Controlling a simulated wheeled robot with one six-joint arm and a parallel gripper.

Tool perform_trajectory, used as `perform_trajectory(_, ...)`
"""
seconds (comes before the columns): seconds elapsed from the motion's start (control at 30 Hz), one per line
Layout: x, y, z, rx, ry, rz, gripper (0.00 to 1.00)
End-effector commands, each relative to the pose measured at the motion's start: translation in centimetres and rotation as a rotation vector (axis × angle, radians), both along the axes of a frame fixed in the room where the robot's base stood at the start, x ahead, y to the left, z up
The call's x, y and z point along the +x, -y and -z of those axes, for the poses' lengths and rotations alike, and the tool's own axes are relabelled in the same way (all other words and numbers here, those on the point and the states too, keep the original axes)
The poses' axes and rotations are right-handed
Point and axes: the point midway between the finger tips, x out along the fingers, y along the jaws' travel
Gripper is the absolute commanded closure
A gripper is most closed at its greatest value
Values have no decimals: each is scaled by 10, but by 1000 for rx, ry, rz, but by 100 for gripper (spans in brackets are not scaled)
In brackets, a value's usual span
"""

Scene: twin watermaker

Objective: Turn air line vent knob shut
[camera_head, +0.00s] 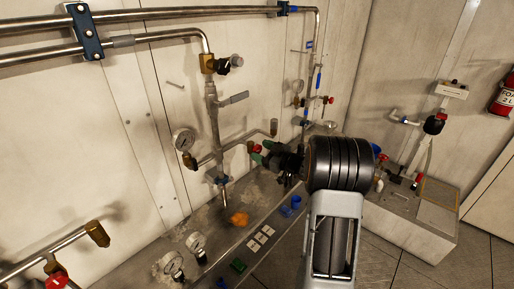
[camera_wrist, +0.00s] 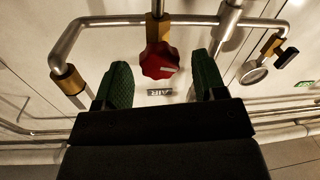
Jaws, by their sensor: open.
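A red lobed knob (camera_wrist: 160,61) with a pale pointer mark sits on a brass valve body in the wrist view, above a small plate reading "AIR" (camera_wrist: 160,92). In the head view the red knob (camera_head: 256,149) shows just left of my gripper's tips. My gripper (camera_wrist: 161,85) has two green-padded fingers standing apart, one on each side of the knob as seen from the wrist. The gripper is open and holds nothing. I cannot tell how far the fingertips are from the knob. My gripper (camera_head: 263,152) also shows in the head view, partly hidden by my own arm.
Steel pipes (camera_wrist: 100,20) run around the valve. A pressure gauge (camera_wrist: 254,71) hangs at the right in the wrist view; another gauge (camera_head: 184,140) is on the wall pipe. A bench panel (camera_head: 255,222) with gauges and buttons lies below. A low box (camera_head: 412,210) stands at the right.

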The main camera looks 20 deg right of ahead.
Motion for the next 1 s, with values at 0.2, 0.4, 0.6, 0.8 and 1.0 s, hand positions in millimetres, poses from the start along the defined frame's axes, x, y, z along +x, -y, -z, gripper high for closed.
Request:
perform_trajectory(0.2,17,-10,0,1,-1,-1,36)
perform_trajectory(0.4,22,-12,0,0,-1,1,36)
perform_trajectory(0.6,22,-12,0,0,-1,1,36)
perform_trajectory(0.8,21,-12,0,0,-1,0,53)
perform_trajectory(1.0,21,-12,0,0,-1,0,72)
